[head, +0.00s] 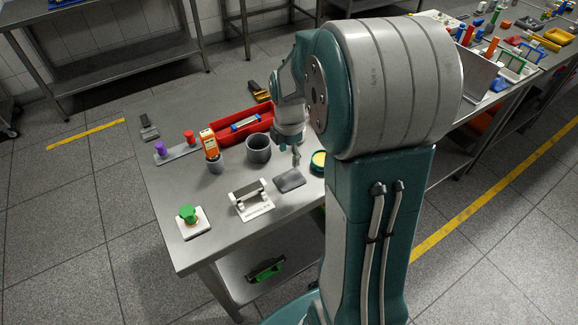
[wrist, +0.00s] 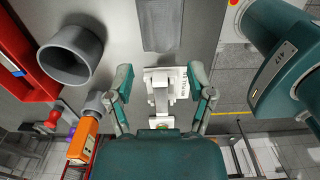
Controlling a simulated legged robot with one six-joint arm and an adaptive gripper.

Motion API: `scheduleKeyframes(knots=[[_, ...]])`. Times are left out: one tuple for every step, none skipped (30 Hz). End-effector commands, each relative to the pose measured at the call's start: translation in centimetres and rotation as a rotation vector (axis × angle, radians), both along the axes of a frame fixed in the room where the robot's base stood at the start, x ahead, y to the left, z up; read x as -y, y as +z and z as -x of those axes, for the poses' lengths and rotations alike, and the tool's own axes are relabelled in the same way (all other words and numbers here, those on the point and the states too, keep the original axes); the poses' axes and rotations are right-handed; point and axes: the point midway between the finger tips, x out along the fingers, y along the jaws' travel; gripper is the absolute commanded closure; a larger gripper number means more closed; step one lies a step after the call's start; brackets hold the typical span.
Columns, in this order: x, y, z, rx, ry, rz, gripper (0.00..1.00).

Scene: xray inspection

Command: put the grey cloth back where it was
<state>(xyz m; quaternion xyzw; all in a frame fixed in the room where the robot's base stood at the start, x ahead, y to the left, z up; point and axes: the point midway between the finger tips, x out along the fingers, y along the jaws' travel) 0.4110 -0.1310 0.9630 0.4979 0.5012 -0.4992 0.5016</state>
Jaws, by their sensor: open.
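The grey cloth (head: 290,180) lies flat on the metal table, just right of a white stand. It also shows at the top of the wrist view (wrist: 162,25), cut off by the picture edge. My gripper (head: 296,158) is above the table close to the cloth's far edge, apart from it. In the wrist view my gripper (wrist: 160,76) has its two fingers spread wide, with nothing held between them. The place where the cloth was before is not marked in these frames.
A white stand with a handle (head: 252,199), a grey cup (head: 258,149), a red bin (head: 240,128) and an orange box (head: 209,144) stand nearby. A round yellow-topped thing (head: 318,160) is partly hidden by my arm. A green knob (head: 188,213) sits at the front left.

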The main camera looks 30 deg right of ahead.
Motion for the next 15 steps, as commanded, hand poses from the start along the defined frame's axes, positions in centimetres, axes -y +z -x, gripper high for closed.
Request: scheduleKeyframes(knots=[[0.0,1.1,-0.1,0.005,0.000,0.002,0.31],[0.0,1.6,-0.1,0.005,0.000,0.002,0.31],[0.0,2.1,-0.1,0.003,0.000,0.001,0.31],[0.0,2.5,-0.1,0.003,0.000,0.001,0.31],[0.0,2.9,-0.1,0.003,0.000,0.001,0.31],[0.0,3.2,0.0,0.002,0.000,0.001,0.31],[0.0,3.5,-0.1,0.002,0.000,0.001,0.31],[0.0,3.6,0.0,0.002,0.000,0.001,0.31],[-0.1,3.8,0.0,0.002,-0.003,0.001,0.31],[-0.2,4.0,0.1,0.005,-0.011,0.002,0.31],[-0.3,4.3,0.2,0.010,-0.025,0.003,0.31],[-0.7,4.8,0.4,0.021,-0.055,0.006,0.31],[-1.2,5.3,0.7,0.032,-0.086,0.008,0.31],[-1.6,5.9,1.0,0.046,-0.125,0.011,0.31],[-2.4,6.7,1.6,0.067,-0.189,0.013,0.31]])
